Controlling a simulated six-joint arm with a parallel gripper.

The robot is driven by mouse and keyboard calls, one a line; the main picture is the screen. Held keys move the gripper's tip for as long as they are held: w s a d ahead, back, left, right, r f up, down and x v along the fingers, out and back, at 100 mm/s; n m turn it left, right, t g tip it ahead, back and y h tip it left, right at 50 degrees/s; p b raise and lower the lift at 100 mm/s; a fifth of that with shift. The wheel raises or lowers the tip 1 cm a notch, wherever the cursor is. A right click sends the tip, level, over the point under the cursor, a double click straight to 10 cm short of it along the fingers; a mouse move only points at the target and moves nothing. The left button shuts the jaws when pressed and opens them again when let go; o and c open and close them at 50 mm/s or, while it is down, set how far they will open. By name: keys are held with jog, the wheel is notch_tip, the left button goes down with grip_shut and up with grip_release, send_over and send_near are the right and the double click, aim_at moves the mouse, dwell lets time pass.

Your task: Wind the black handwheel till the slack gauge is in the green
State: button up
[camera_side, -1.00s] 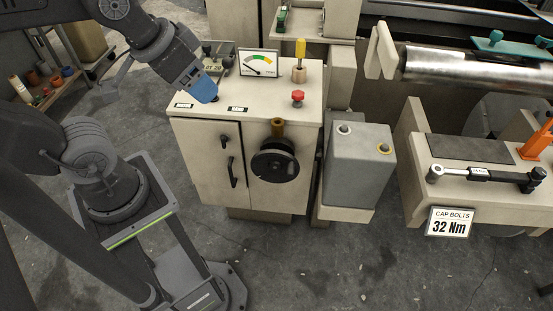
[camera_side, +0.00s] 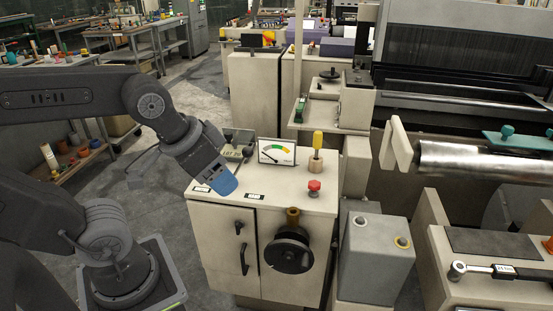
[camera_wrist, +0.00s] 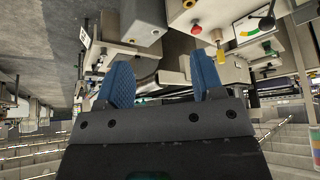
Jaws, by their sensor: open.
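The black handwheel (camera_side: 287,252) is on the upright front of the beige cabinet, with a brown handle (camera_side: 292,216) at its top. The slack gauge (camera_side: 277,152) stands on the cabinet top, with a coloured arc that includes green. Its needle appears to lean left of the green, but it is small; the gauge also shows in the wrist view (camera_wrist: 249,27). My gripper (camera_side: 223,181) is over the cabinet top's left side, above and left of the handwheel and apart from it. In the wrist view its blue fingers (camera_wrist: 162,80) are spread with nothing between them.
A red button (camera_side: 314,187) and a yellow-topped post (camera_side: 317,150) stand on the cabinet top. Black handles (camera_side: 243,256) project from the door left of the wheel. A grey box (camera_side: 376,250) stands close at its right. A torque wrench (camera_side: 490,269) lies further right.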

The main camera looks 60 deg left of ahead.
jog(key=shift+c, duration=0.2)
dwell(0.3)
jog(key=shift+c, duration=1.1)
jog(key=w+d+f+n+g+y, duration=0.1)
jog(key=w+d+f+g+y, duration=0.15)
jog(key=w+f+y, duration=0.4)
jog(key=w+d+f+n+g+y, duration=0.1)
jog(key=w+f+g+y, duration=0.2)
jog(key=f, duration=0.6)
jog(key=m+t+y, duration=0.3)
jog(key=t, duration=1)
send_near(304, 269)
jog(key=shift+x, duration=5.3)
jog(key=shift+r, duration=0.1)
